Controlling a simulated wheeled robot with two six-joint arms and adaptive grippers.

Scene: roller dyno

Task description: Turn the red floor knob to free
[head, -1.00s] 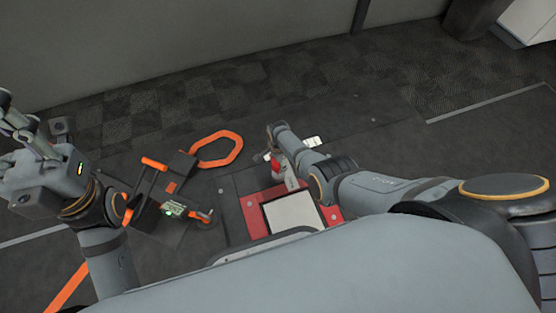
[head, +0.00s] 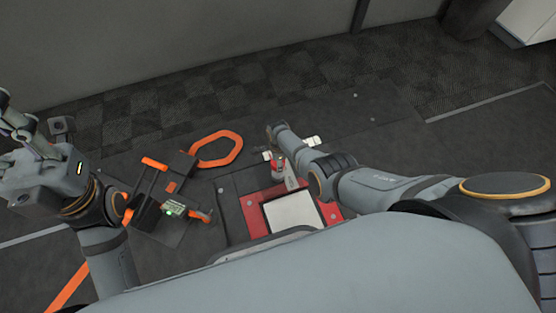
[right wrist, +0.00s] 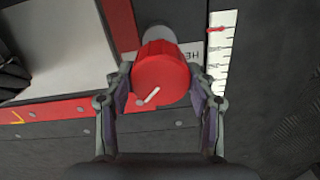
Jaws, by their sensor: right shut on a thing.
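The red floor knob (right wrist: 162,72) is a ribbed red cylinder with a white line on its face, on a grey stem. In the right wrist view it sits between the two fingers of my right gripper (right wrist: 163,95), which is shut on it. The white line runs slantwise, up to the right. A label beside the knob is partly hidden; only "HE" is readable. In the head view the knob (head: 277,164) shows small beside my right arm. My left gripper (head: 22,140) is up at the left edge, away from the knob; its fingers are partly cut off.
A red-framed plate with a pale panel (head: 293,211) lies by the knob. A white scale with a red pointer (right wrist: 222,50) is right of it. An orange-and-black frame (head: 165,185) and an orange loop (head: 216,149) lie to the left. The floor behind is clear.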

